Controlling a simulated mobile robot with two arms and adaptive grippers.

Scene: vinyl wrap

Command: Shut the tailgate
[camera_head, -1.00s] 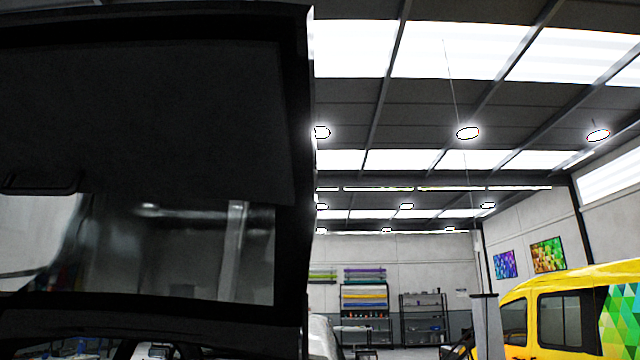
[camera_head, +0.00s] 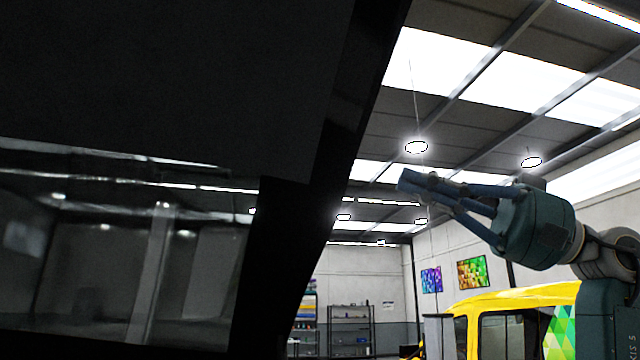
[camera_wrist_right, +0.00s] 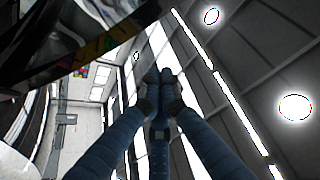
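The raised tailgate (camera_head: 170,80) fills the left half of the head view. It is a dark panel with a glass window (camera_head: 110,250) in its lower part, and it hangs open overhead. My right gripper (camera_head: 415,187) is right of the tailgate's edge, its blue fingers pointing left toward it. A gap shows between them in the picture. In the right wrist view the fingertips (camera_wrist_right: 160,88) come together with nothing between them. A dark glossy surface at the top left of that view may be part of the tailgate. My left gripper is not in view.
A yellow van (camera_head: 510,315) with a colourful pattern stands at the lower right, behind my right arm. A shelf rack (camera_head: 350,330) stands by the far wall. Ceiling lamps (camera_head: 416,147) hang above. The space right of the tailgate's edge looks free apart from my arm.

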